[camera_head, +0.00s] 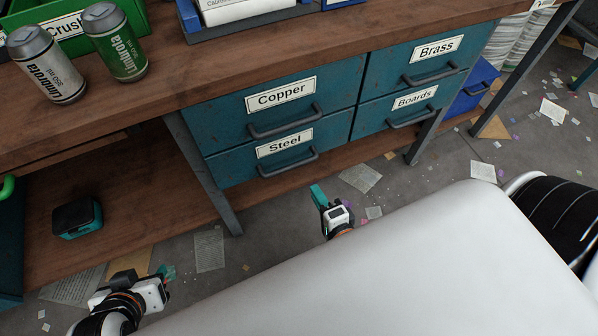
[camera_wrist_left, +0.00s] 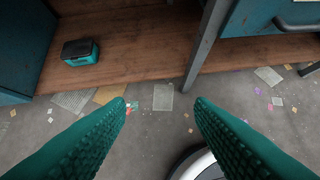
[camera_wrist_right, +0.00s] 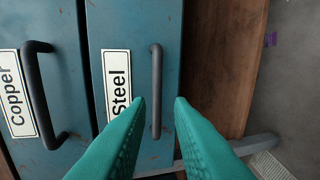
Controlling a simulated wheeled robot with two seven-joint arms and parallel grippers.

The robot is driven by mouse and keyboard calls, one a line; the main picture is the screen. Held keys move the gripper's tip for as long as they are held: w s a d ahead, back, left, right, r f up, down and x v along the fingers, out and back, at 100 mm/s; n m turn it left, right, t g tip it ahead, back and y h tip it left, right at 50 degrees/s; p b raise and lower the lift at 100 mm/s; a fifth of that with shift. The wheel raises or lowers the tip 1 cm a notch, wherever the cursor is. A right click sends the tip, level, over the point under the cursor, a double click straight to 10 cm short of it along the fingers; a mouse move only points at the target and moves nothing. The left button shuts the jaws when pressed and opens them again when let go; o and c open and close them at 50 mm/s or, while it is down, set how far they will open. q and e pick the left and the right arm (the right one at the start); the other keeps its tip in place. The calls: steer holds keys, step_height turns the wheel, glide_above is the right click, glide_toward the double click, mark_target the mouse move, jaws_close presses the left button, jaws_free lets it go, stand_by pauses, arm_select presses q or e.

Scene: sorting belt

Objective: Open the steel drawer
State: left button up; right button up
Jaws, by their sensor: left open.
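The steel drawer (camera_head: 240,170) is a teal front with a white "Steel" label and a dark bar handle (camera_head: 288,164), below the Copper drawer. It looks shut. In the right wrist view the steel drawer (camera_wrist_right: 115,30) stands sideways, with its handle (camera_wrist_right: 156,75) lined up with the gap between my fingers. My right gripper (camera_head: 318,193) is open and empty, in front of and below the handle, apart from it in the head view. It also shows in the right wrist view (camera_wrist_right: 160,100). My left gripper (camera_wrist_left: 160,102) is open and empty over the floor at lower left.
The Copper (camera_head: 225,120), Brass (camera_head: 385,70) and Boards (camera_head: 370,118) drawers look shut around it. A grey table leg (camera_head: 205,175) stands left of the drawers. Cans (camera_head: 45,65) stand on the bench top. A black and teal box (camera_wrist_left: 80,52) sits on the lower shelf. Paper scraps litter the floor.

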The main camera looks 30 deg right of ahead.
mark_target(299, 163)
steer(key=b+x, duration=0.1)
steer(key=x, duration=1.1)
steer(key=shift+w+d+r, duration=0.1)
steer(key=shift+r, duration=0.1)
arm_select(q)
steer(key=w+r+t, duration=0.1)
steer(key=w+d+r+t, duration=0.1)
steer(key=w+r+t, duration=0.1)
steer(key=w, duration=0.1)
steer(key=shift+d+r+h, duration=0.1)
steer(key=shift+d+h, duration=0.2)
steer(key=shift+h, duration=0.1)
arm_select(e)
jaws_close()
